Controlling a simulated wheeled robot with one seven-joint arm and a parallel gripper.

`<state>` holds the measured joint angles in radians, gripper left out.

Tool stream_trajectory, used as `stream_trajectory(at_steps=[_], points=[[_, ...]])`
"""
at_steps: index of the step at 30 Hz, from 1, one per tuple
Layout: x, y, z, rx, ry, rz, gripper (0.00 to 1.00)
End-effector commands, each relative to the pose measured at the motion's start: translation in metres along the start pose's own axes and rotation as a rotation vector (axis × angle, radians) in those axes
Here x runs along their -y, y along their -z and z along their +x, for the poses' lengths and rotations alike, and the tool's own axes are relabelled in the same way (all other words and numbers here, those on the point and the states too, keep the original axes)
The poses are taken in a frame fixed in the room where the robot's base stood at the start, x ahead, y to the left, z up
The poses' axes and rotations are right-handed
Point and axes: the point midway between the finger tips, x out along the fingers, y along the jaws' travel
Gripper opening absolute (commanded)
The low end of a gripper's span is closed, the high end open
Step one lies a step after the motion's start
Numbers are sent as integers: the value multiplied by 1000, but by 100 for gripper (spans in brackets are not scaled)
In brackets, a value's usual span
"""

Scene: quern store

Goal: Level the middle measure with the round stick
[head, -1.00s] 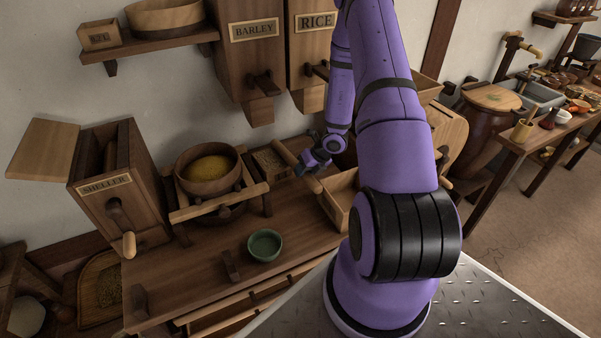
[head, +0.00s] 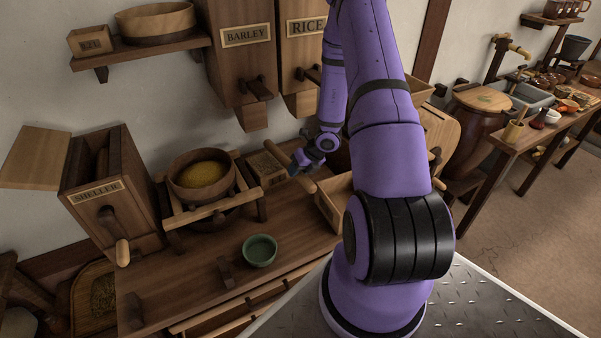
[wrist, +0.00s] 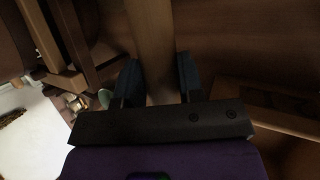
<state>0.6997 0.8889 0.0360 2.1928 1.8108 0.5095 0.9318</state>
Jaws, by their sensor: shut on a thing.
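My gripper (head: 298,169) is shut on a pale round stick (head: 275,153), which slants across the bench. In the wrist view the stick (wrist: 150,35) runs between the two dark fingers (wrist: 158,80). A small square wooden box with brownish contents (head: 264,168) stands just left of the stick, beside the sieve stand. It may be the middle measure; I cannot tell for sure. The stick's far end is close to the box's right edge; whether they touch is unclear. The level of the contents is too small to judge.
A wooden bowl of yellow grain (head: 200,183) sits on a stand at left, by the sheller (head: 100,190). A green bowl (head: 260,250) stands in front. An open pale box (head: 328,207) lies right of the gripper. Barley (head: 247,40) and rice bins hang above.

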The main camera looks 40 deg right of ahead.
Motion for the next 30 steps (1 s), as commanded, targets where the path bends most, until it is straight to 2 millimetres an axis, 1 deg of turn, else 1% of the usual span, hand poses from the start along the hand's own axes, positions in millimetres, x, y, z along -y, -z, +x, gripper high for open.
stream_trajectory(at_steps=[21, 30], points=[[-42, -9, -22, 0, -1, -1, 7], [-44, -10, -23, 0, -1, 0, 7]])
